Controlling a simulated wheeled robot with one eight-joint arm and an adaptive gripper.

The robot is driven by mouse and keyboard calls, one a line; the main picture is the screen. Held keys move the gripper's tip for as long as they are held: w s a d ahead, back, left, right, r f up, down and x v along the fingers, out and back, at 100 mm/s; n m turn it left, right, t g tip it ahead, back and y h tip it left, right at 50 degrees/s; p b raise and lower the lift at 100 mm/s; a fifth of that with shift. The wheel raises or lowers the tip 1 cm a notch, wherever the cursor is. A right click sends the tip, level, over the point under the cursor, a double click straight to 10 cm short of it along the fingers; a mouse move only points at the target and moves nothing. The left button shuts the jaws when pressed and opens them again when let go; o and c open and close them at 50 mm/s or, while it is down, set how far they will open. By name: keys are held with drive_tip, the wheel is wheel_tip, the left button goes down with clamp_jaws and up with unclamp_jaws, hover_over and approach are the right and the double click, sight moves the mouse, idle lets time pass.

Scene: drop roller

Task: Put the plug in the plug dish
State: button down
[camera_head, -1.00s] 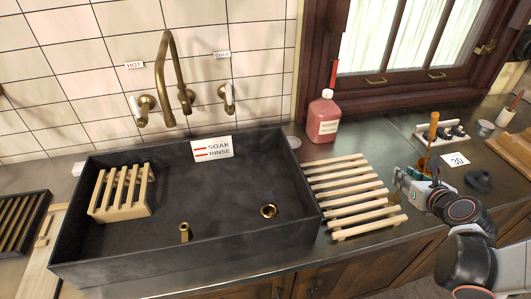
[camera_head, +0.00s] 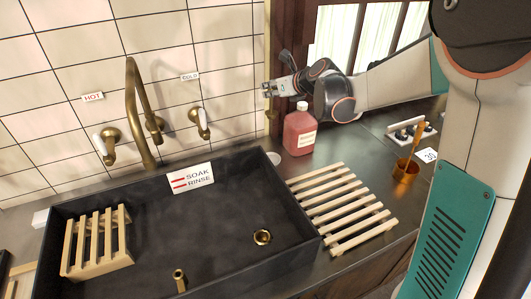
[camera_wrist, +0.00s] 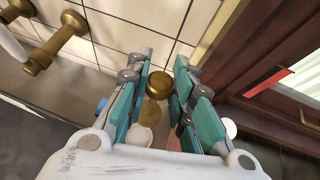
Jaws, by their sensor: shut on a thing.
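My gripper (camera_head: 271,89) is raised in front of the tiled wall, above and behind the sink's back right corner. Its teal-padded fingers, also in the wrist view (camera_wrist: 163,92), are shut on a rounded brass piece (camera_wrist: 181,70), which looks like the plug. The plug is small and partly covered in the head view. A small pale round dish (camera_head: 273,158), which looks like the plug dish, lies on the counter just behind the sink's right corner, below and apart from my gripper. Pale round shapes under the fingers in the wrist view are unclear.
A red bottle (camera_head: 299,132) stands just right of the dish, close under my wrist. A slatted wooden rack (camera_head: 345,210) lies right of the dark sink (camera_head: 215,235). Brass taps (camera_head: 150,125) stand left.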

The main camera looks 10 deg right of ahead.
wheel_tip(320, 180, down, 20)
drive_tip(key=b, duration=0.6)
drive_tip(key=shift+r, duration=0.2)
drive_tip(key=shift+f+b, duration=0.2)
drive_tip(key=shift+b, duration=0.1)
drive_tip(key=c, duration=1.4)
unclamp_jaws()
drive_tip(key=shift+r, duration=0.2)
drive_tip(key=p+v, duration=0.3)
drive_tip(key=v, duration=0.9)
